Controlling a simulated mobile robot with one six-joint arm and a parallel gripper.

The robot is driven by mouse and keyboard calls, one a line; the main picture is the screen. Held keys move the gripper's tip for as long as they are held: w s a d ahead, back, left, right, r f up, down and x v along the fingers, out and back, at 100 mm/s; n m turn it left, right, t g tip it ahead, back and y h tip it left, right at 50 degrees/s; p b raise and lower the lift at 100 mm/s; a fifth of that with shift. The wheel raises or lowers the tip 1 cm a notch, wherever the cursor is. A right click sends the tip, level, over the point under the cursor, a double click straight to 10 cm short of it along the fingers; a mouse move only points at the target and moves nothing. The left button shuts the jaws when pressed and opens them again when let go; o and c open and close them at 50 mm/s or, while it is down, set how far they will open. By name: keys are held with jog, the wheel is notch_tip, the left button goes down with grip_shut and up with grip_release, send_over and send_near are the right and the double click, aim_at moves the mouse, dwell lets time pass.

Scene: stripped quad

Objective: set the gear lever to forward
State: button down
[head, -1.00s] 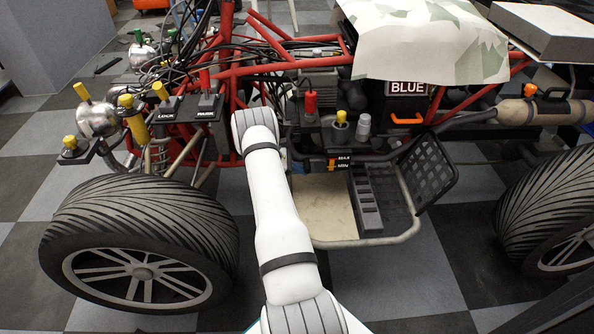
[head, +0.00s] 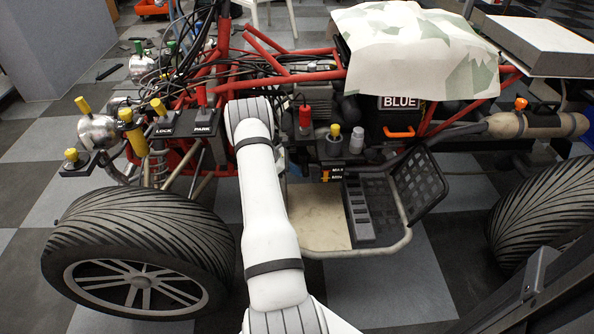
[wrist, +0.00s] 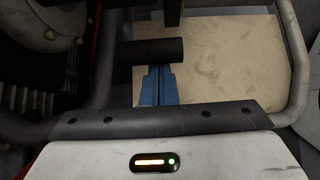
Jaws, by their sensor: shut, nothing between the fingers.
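No lever with a readable forward mark shows, so I cannot tell for sure which part is the gear lever. In the head view a red-topped handle (head: 305,117) and a yellow-knobbed one (head: 335,131) stand on the quad's side, right of my arm. In the wrist view my gripper (wrist: 158,68) shows as two blue fingers, pressed together and empty. Their tips are at the lower edge of a dark horizontal cylinder (wrist: 152,51); I cannot tell whether they touch it. My arm hides the gripper in the head view.
A tan footboard (head: 318,215) lies beyond the fingers, with a pale tube (wrist: 297,60) around it. Yellow-topped levers and LOCK and PARK plates (head: 203,129) stand left of my arm. The large front tyre (head: 130,225) is close by. A dark beam (head: 540,275) crosses the lower right.

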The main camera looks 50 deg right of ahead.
notch_tip(320, 180, up, 10)
jog(key=p, duration=0.3)
dwell(0.5)
